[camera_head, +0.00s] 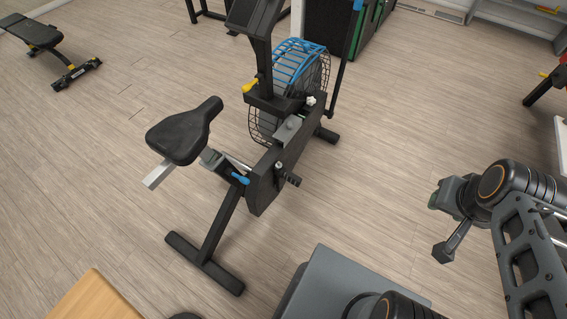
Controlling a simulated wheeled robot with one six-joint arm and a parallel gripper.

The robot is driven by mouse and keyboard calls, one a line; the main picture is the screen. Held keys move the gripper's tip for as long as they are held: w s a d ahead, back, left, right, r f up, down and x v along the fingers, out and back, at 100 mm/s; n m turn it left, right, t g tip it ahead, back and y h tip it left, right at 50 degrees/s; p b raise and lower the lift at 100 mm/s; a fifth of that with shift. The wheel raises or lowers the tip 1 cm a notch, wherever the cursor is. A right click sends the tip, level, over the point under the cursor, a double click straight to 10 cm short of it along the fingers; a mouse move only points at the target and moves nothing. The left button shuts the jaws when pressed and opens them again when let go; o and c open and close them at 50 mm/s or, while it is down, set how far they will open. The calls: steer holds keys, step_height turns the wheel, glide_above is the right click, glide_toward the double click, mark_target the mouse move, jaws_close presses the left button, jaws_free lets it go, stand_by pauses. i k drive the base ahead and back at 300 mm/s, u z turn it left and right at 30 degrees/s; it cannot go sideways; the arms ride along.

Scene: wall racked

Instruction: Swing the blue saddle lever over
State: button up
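The exercise bike stands on the floor left of centre, with its black saddle (184,131) facing up and right. The small blue saddle lever (240,178) sticks out at the frame joint below and right of the saddle, near the top of the slanted rear leg. My gripper (443,228) is at the right, over the floor, well apart from the lever and the bike. Its fingers are small and dark here, and I cannot tell whether they are open or shut. Nothing hides the lever.
The bike's pedal (291,179) and blue-topped wheel cage (297,66) lie right of and beyond the lever. A wooden surface (95,298) is at the bottom left. A bench (35,32) stands far left. Floor between bike and gripper is clear.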

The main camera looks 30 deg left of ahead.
mark_target(243, 180)
steer(key=z, duration=0.25)
steer(key=i, duration=3.4)
steer(key=u, duration=4.65)
